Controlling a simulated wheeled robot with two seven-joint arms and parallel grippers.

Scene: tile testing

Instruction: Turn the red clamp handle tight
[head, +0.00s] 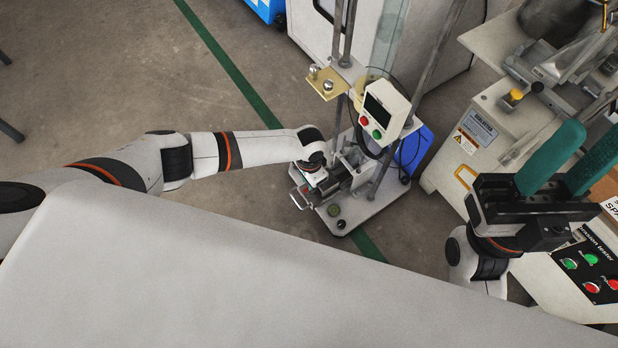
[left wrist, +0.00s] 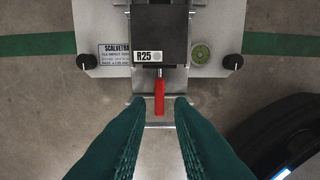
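The red clamp handle (left wrist: 159,97) shows in the left wrist view, hanging from a metal stem below a dark block labelled R25 (left wrist: 147,56). My left gripper (left wrist: 159,103) is open, with one green fingertip on each side of the handle's lower end in the picture. There is a gap on both sides, and I cannot tell how far the tips are above it. My right gripper (head: 592,135) is open and empty at the right.
The tester's base plate (head: 362,208) carries upright posts and a control box (head: 383,108) close to my left wrist. A white machine (head: 468,145) stands at the right near my right gripper. The floor (head: 130,60) left of the tester is clear.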

